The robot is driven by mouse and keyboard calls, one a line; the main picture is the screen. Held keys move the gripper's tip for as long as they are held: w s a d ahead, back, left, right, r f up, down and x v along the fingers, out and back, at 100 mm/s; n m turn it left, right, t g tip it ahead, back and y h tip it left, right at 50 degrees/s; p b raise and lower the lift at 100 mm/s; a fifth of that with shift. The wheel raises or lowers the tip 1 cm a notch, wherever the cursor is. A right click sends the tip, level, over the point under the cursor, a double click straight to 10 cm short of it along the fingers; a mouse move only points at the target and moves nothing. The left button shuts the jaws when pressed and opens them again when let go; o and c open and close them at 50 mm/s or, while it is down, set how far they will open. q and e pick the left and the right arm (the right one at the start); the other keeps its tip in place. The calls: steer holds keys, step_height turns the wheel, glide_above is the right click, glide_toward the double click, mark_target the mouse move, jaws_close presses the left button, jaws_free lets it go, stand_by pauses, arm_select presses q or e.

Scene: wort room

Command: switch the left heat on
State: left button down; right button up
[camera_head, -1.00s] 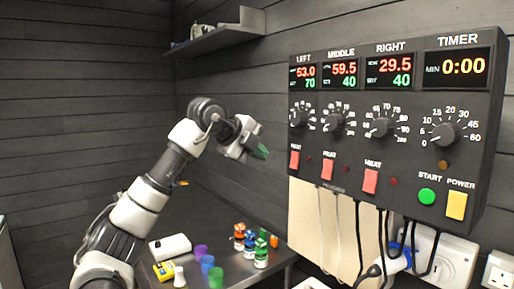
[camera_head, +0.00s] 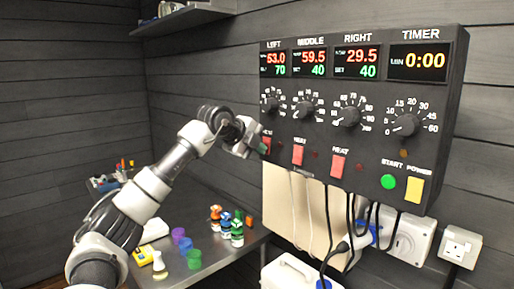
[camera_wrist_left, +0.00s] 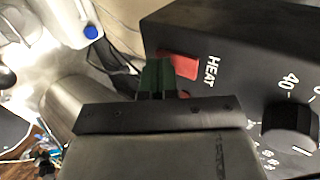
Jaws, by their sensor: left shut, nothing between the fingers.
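The control box (camera_head: 440,130) hangs on the wall, with LEFT, MIDDLE and RIGHT columns and a TIMER. The left display (camera_head: 275,64) reads 53.0 over 70. The left heat switch (camera_head: 266,145) is red, at the box's lower left; it also shows in the left wrist view (camera_wrist_left: 180,66) beside the word HEAT. My left gripper (camera_head: 262,147) is shut and empty, its green fingertips (camera_wrist_left: 157,76) at the left heat switch, partly overlapping it in the wrist view. I cannot tell whether they touch it. The left indicator lamp is not clearly visible. My right gripper is out of view.
The middle heat switch (camera_head: 298,155) and right heat switch (camera_head: 339,166) sit to the right. Dials (camera_head: 304,109) lie above. Cables hang below the box. A steel table (camera_head: 205,262) holds coloured cups and several small bottles (camera_head: 237,235).

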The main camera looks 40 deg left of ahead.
arm_select(q)
steer(key=shift+w+r+t+p, duration=0.2)
steer(key=shift+r+t+p, duration=0.15)
steer(key=shift+r, duration=0.5)
steer(key=shift+f, duration=0.1)
